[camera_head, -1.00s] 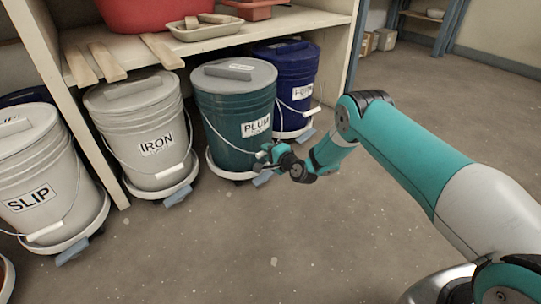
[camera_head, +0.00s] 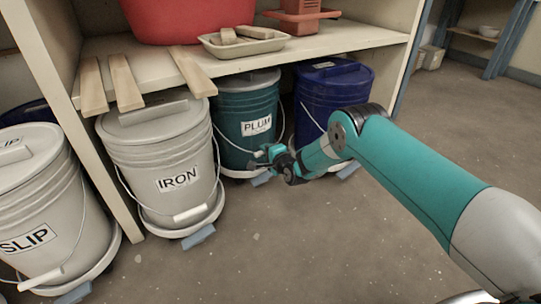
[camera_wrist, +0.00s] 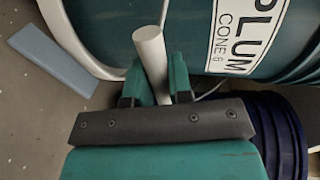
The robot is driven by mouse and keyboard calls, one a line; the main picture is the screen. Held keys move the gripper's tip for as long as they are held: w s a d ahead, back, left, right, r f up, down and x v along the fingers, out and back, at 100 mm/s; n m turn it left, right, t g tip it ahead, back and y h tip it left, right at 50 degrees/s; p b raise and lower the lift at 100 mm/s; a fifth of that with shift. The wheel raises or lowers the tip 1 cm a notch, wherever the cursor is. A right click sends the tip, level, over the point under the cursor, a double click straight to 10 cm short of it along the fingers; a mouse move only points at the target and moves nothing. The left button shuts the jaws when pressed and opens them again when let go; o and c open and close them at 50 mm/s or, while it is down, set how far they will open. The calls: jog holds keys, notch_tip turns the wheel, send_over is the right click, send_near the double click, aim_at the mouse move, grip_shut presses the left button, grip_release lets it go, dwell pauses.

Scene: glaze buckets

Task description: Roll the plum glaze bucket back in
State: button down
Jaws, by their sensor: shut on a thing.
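The plum glaze bucket (camera_head: 246,118) is dark teal with a white PLUM label. It stands upright on a white wheeled dolly (camera_head: 238,173) between the iron bucket and a navy bucket, its grey lid partly under the shelf board. In the wrist view the bucket (camera_wrist: 185,25) fills the top. My gripper (camera_head: 265,160) is at the front of the bucket, low down. In the wrist view its teal fingers (camera_wrist: 157,88) are shut on the bucket's white handle grip (camera_wrist: 150,52).
The grey iron bucket (camera_head: 160,155) stands close on the left, with the slip bucket (camera_head: 42,200) further left. The navy bucket (camera_head: 330,95) is close on the right. The shelf board (camera_head: 150,68) hangs above, holding a red tub (camera_head: 190,20). Open floor (camera_head: 300,240) lies in front.

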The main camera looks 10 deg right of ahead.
jog(key=shift+x, duration=0.8)
jog(key=shift+r, duration=0.25)
jog(key=c, duration=1)
grip_release()
jog(key=shift+w, duration=0.1)
jog(key=shift+c, duration=0.2)
jog(key=p+v, duration=1)
jog(key=v, duration=0.7)
jog(key=shift+s, duration=0.25)
